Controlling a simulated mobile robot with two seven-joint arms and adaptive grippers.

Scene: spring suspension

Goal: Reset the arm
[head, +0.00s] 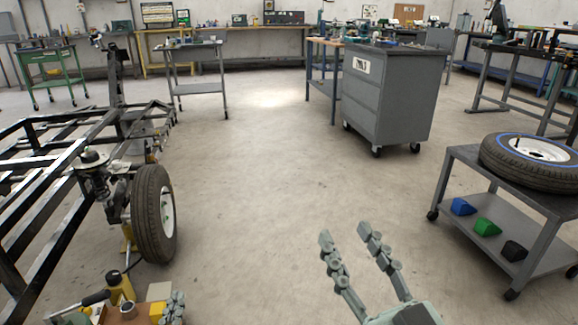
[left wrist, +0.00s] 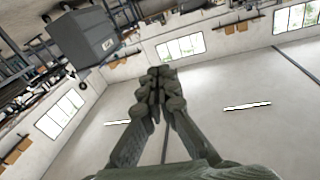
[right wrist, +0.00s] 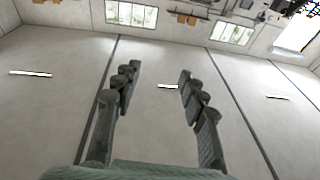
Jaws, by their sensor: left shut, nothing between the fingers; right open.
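My right gripper (head: 348,234) stands in the lower middle of the head view with its two fingers apart. In the right wrist view it (right wrist: 158,72) is open, with nothing between the fingers. My left gripper (head: 173,306) shows only in part at the bottom left edge of the head view. In the left wrist view its fingertips (left wrist: 160,74) meet and hold nothing. Both grippers point upward, and neither touches any object that I can make out.
A vehicle frame (head: 60,165) with a mounted wheel (head: 153,214) stands at left. A yellow jack (head: 120,286) is near my left gripper. A grey cart (head: 470,187) with a tyre (head: 535,160) and coloured blocks stands at right. A grey cabinet (head: 385,98) stands behind. The middle floor is clear.

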